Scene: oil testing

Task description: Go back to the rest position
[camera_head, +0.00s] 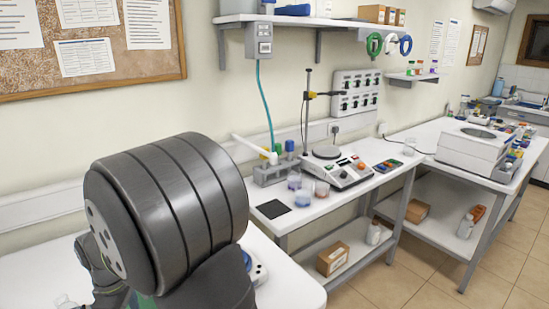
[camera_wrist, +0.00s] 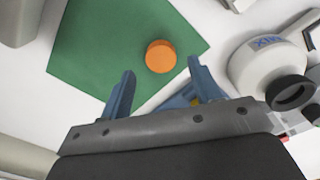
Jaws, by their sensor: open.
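My gripper (camera_wrist: 158,92) shows in the wrist view with its two blue fingers spread apart and nothing between them. Beyond the fingertips, an orange round cap or disc (camera_wrist: 160,56) sits on a green mat (camera_wrist: 95,40) on the white table. A blue piece with a small yellow part (camera_wrist: 180,100) shows partly behind the fingers, and I cannot tell what it is. In the head view my large dark arm link covers the lower left, so my gripper is hidden there.
A white round device marked MIX (camera_wrist: 268,60) stands right of the mat. In the head view, a bench (camera_head: 345,185) carries a hotplate device (camera_head: 338,172), a rack (camera_head: 272,172) and small beakers (camera_head: 322,188). A second bench (camera_head: 420,150) stands farther right. The floor (camera_head: 420,270) is open at lower right.

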